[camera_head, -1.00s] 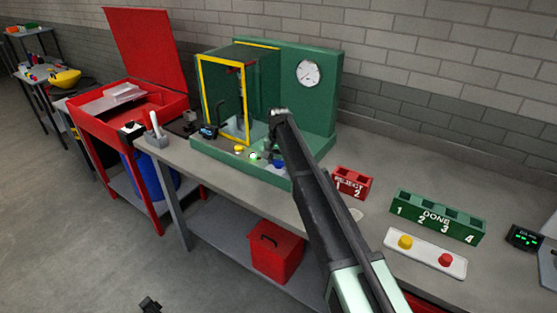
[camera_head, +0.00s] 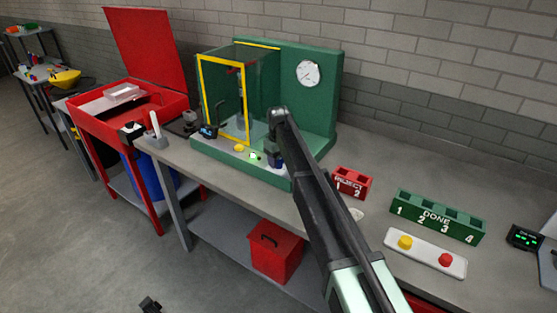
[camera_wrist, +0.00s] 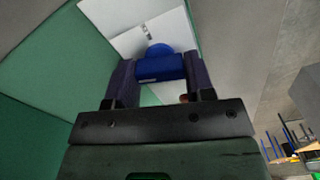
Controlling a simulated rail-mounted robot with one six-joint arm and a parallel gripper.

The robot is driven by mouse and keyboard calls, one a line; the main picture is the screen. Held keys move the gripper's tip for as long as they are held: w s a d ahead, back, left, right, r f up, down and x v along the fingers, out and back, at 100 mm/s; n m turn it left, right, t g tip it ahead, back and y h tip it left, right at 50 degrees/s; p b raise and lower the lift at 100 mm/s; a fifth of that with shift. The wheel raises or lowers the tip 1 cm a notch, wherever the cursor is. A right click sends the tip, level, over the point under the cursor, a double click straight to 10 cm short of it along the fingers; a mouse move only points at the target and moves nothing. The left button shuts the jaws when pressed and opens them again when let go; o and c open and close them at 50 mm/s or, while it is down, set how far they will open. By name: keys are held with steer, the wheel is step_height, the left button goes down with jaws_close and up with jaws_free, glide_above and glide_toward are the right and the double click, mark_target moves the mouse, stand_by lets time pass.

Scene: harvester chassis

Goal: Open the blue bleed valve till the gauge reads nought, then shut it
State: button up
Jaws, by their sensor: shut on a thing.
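The blue bleed valve handle (camera_wrist: 160,66) sits between the two dark fingers of my gripper (camera_wrist: 160,80) in the wrist view, and the fingers are shut on it from both sides. A rounded blue part of the valve shows just beyond the handle, over a white panel. In the head view my gripper (camera_head: 276,157) is down at the front right of the green test rig (camera_head: 325,110), and it mostly hides the valve. The round white gauge (camera_head: 308,73) is on the rig's back wall; its needle is too small to read surely.
A yellow-framed guard (camera_head: 204,95) stands on the rig left of my gripper. A yellow button (camera_head: 239,148) and a lit green one (camera_head: 255,156) are close by. The red REJECT rack (camera_head: 352,183) and green DONE rack (camera_head: 437,217) stand to the right on the bench.

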mark_target(279, 160)
steer(key=shift+n, duration=1.4)
steer(key=o, duration=0.9)
step_height(279, 160, up, 11)
steer(key=p, duration=1.1)
steer(key=shift+f, duration=0.1)
